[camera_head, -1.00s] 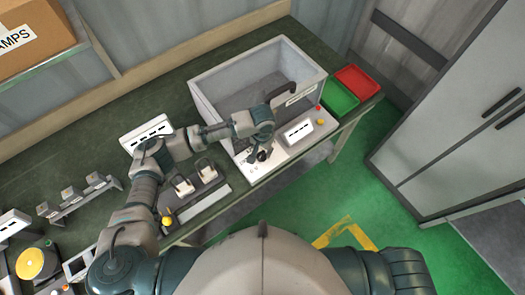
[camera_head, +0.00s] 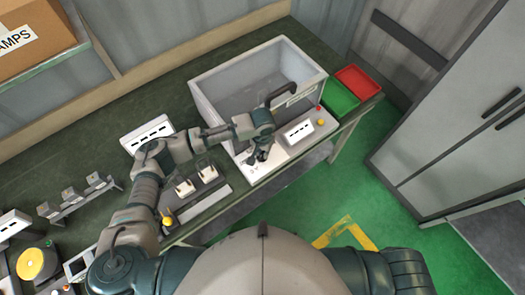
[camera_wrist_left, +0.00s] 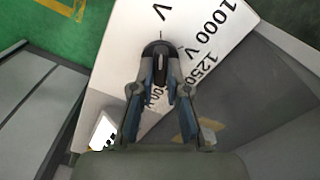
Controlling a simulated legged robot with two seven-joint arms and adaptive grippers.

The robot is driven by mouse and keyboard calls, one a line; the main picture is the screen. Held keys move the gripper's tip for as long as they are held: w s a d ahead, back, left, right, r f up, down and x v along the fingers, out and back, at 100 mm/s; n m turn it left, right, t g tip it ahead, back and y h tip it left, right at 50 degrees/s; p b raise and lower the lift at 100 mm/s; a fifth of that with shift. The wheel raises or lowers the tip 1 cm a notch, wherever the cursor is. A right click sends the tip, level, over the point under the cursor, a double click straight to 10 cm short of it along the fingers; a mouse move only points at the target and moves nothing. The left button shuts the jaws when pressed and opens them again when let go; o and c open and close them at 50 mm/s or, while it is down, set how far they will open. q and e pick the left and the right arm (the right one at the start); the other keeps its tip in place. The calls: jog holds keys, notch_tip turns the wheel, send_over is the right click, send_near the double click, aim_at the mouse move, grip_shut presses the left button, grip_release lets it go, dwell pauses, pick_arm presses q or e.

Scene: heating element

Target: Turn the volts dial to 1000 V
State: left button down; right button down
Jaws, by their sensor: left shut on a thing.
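The volts dial (camera_wrist_left: 160,48) is a dark round knob on the white front panel (camera_wrist_left: 118,50) of the grey box-shaped machine. Printed marks surround it: "1000 V" (camera_wrist_left: 232,22) at the upper right, "1250" (camera_wrist_left: 193,62) to the right, and a cut-off "V" mark above it. My left gripper (camera_wrist_left: 161,72) is shut on the dial, with its fingers on either side of the knob. In the head view the left gripper (camera_head: 257,157) reaches down onto the panel's left part and mostly hides the dial. Its exact pointer setting is unclear. My right gripper is out of view.
The open grey tank (camera_head: 215,100) with a black handle (camera_head: 283,92) rises behind the panel. A yellow knob (camera_head: 321,122) and a label plate (camera_head: 298,132) sit to the right. Green (camera_head: 338,98) and red (camera_head: 358,80) trays stand beside it. Switches (camera_head: 185,187) lie left.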

pick_arm(q)
jog(key=m+p, duration=0.5)
jog(key=shift+d+r+p, duration=0.1)
jog(key=shift+r+p, duration=0.1)
jog(key=shift+p, duration=0.15)
jog(key=m+p, duration=0.2)
jog(key=m, duration=0.1)
jog(key=shift+s, duration=0.1)
jog(key=shift+f+m+p, duration=0.15)
jog(key=shift+m+p, duration=0.8)
jog(key=shift+m, duration=0.75)
jog(key=c, duration=1.2)
grip_release()
jog(key=shift+o, duration=0.2)
jog(key=shift+d, duration=0.1)
notch_tip(320, 180, up, 12)
jog(key=shift+f, duration=0.2)
